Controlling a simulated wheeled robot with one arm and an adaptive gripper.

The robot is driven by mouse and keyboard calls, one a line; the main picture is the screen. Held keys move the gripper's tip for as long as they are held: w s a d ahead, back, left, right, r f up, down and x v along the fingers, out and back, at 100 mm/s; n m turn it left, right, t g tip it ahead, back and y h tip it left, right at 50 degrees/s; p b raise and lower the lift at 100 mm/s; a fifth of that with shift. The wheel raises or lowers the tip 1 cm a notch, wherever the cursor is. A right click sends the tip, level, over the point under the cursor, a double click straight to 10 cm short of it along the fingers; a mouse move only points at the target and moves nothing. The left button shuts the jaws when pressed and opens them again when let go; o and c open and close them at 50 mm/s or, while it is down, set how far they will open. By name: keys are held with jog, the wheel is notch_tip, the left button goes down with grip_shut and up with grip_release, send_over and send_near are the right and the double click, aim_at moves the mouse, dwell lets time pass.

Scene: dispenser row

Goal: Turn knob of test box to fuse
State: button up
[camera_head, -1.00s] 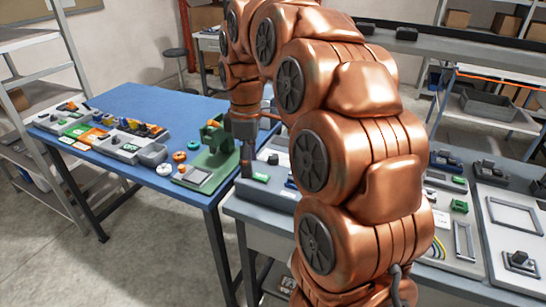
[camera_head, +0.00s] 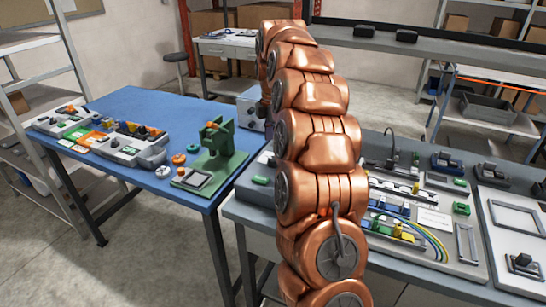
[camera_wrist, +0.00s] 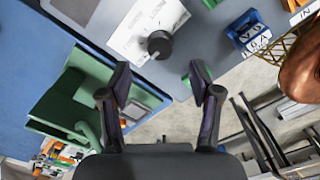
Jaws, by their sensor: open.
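In the wrist view a round black knob (camera_wrist: 160,44) stands on a grey panel beside a white printed label (camera_wrist: 140,28). I take this to be the test box (camera_wrist: 205,30); the print is too small to read, so its setting cannot be told. My gripper (camera_wrist: 160,84) is open and empty. The knob shows just above the gap between its fingertips, apart from both. In the head view my arm hides the gripper and the knob. A grey box (camera_head: 248,112) shows partly behind my arm there; I cannot tell whether it is the same box.
A green press (camera_head: 222,150) stands on the blue table (camera_head: 140,105), and in the wrist view it (camera_wrist: 55,110) is left of my gripper. A blue labelled block (camera_wrist: 249,32) lies right of the knob. Several devices cover the grey bench (camera_head: 440,262) on the right.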

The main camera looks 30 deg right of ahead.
aim_at(273, 159)
jog(key=shift+f+p, duration=0.6)
jog(key=shift+f, duration=2.5)
jog(key=shift+c, duration=0.3)
jog(key=c, duration=1.1)
jog(key=shift+f+m+b, duration=0.1)
jog(key=shift+m+b, duration=0.3)
jog(key=m+b, duration=0.2)
jog(key=m, duration=0.1)
jog(key=shift+f, duration=0.1)
jog(key=m+b, duration=0.2)
jog(key=m, duration=0.2)
jog(key=shift+m, duration=0.4)
